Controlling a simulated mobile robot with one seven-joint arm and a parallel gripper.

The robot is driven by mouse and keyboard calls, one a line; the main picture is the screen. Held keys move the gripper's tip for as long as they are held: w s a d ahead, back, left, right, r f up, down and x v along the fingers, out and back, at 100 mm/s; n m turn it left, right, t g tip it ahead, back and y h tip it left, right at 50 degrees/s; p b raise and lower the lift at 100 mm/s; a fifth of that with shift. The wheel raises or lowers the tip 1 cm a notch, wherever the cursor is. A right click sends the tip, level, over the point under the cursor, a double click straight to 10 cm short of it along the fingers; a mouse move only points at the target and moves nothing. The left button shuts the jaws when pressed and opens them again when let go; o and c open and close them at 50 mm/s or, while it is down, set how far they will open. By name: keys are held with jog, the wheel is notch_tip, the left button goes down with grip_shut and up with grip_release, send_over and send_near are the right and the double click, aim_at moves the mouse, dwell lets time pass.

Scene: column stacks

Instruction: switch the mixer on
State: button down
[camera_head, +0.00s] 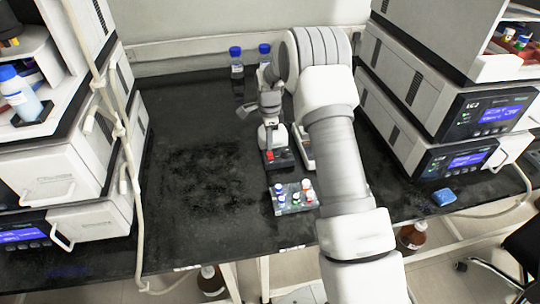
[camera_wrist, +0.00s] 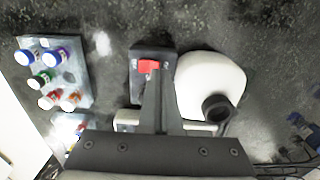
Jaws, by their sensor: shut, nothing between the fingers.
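The mixer (camera_head: 283,140) stands on the black bench under my arm, with a white rounded body and a dark base. In the wrist view its white body (camera_wrist: 205,78) has a black round cup at the lower right. The mixer's red switch (camera_wrist: 148,66) sits on the dark front panel; it also shows in the head view (camera_head: 270,155). My wrist partly hides the mixer in the head view.
A grey rack (camera_head: 294,198) with several capped vials stands close in front of the mixer; it is left in the wrist view (camera_wrist: 75,85). Blue-capped bottles (camera_head: 236,60) stand behind. Instrument stacks flank the bench. The bench is clear left of the mixer.

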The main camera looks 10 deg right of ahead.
aim_at(269, 152)
jog(key=shift+f+b, duration=0.5)
jog(key=shift+f, duration=0.4)
jog(key=shift+r, duration=0.15)
jog(key=shift+r+p, duration=1.45)
jog(key=shift+r, duration=0.95)
